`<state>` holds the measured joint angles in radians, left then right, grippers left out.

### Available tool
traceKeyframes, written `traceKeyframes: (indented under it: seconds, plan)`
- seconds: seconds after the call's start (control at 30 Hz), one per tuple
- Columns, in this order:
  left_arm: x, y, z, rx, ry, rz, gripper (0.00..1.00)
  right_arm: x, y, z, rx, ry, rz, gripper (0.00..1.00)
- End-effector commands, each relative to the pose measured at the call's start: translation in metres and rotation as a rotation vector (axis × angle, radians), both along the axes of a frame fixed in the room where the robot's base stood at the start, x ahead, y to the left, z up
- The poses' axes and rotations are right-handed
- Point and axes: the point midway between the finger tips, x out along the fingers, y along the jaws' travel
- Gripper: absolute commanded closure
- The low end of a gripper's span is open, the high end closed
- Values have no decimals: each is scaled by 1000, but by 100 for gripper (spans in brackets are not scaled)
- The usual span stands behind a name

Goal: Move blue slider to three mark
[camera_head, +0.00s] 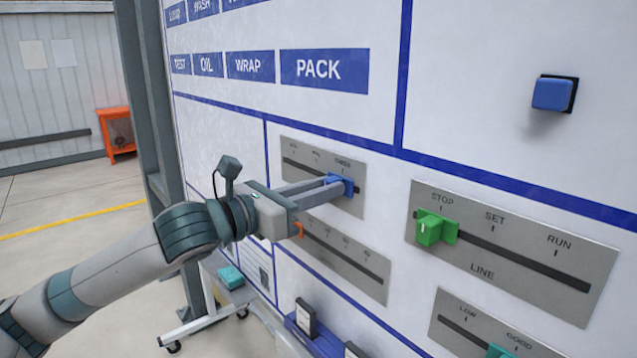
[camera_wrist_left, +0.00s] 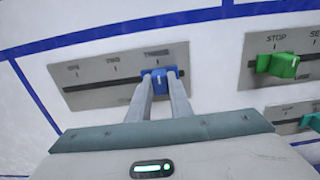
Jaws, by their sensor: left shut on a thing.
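The blue slider (camera_head: 347,185) sits at the right end of its slot on a grey plate (camera_head: 300,152) with three marks, beside the mark that reads as three. My left gripper (camera_head: 338,187) comes in from the left and is shut on the blue slider. In the left wrist view the blue slider (camera_wrist_left: 171,76) shows between the two fingertips of my left gripper (camera_wrist_left: 161,77), just below the right-hand mark. The slot to its left is empty. My right gripper is not in view.
A green slider (camera_head: 431,228) stands at STOP on the LINE plate (camera_head: 590,262). Below my gripper is another slotted plate with an orange slider (camera_head: 299,230). A blue button (camera_head: 553,93) is at the upper right. An orange stand (camera_head: 116,132) is far left.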

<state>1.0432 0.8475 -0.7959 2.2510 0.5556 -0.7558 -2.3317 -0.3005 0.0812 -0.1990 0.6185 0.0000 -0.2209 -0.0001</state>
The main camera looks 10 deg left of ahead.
Motion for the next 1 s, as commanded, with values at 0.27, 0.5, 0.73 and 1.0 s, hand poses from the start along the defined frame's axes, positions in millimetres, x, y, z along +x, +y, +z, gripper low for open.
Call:
traceKeyframes:
  seconds: [0.27,0.5,0.73,1.0]
  plan:
    - [-2,-3,2,-4,-5,-9,100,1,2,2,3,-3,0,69]
    - [-3,-3,1,-3,-4,-10,65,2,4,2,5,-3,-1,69]
    - [-2,-2,2,-2,-5,-7,62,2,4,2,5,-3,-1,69]
    - [-6,2,1,-1,-5,-5,62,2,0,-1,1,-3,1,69]
